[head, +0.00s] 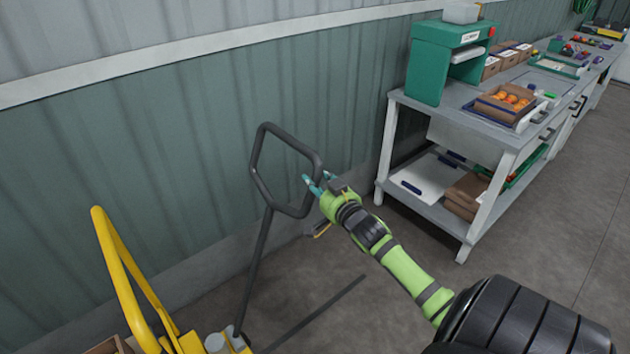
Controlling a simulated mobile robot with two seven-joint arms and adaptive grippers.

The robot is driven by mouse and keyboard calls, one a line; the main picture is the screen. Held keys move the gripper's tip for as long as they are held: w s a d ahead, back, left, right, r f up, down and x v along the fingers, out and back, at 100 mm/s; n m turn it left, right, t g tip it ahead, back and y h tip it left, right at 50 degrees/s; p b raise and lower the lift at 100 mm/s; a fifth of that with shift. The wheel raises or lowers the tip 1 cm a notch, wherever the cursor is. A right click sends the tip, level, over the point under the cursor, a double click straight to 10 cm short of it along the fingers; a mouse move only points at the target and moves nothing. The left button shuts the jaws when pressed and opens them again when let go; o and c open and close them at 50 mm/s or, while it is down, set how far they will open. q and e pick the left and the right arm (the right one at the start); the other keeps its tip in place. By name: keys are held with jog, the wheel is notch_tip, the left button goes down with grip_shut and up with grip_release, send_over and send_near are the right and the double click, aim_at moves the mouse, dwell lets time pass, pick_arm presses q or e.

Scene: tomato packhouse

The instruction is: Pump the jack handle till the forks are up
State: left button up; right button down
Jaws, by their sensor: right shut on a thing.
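The jack handle (290,139) is a dark grey loop on a long thin shaft (255,270). It stands tilted in front of the green wall, left of the workbench. My right gripper (316,181), with teal fingertips, is at the right side of the loop and shut on it. The shaft runs down to the yellow jack body (190,344) at the bottom edge, where only a small part shows. I cannot make out the forks or their height. My left gripper is not in view.
A yellow tubular frame (122,275) rises at lower left. A grey workbench (470,113) at right holds a green machine (428,66) and a box of tomatoes (492,107). A dark thin strip (318,312) lies low near the shaft. The concrete floor between handle and bench is clear.

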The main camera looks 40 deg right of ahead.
jog(key=shift+a+f, duration=0.1)
jog(key=shift+f, duration=0.2)
jog(key=c, duration=0.9)
grip_release()
jog(key=shift+o, duration=0.5)
jog(key=shift+r, duration=0.15)
jog(key=f+v, duration=0.1)
jog(key=v, duration=1.1)
jog(key=shift+r, duration=0.5)
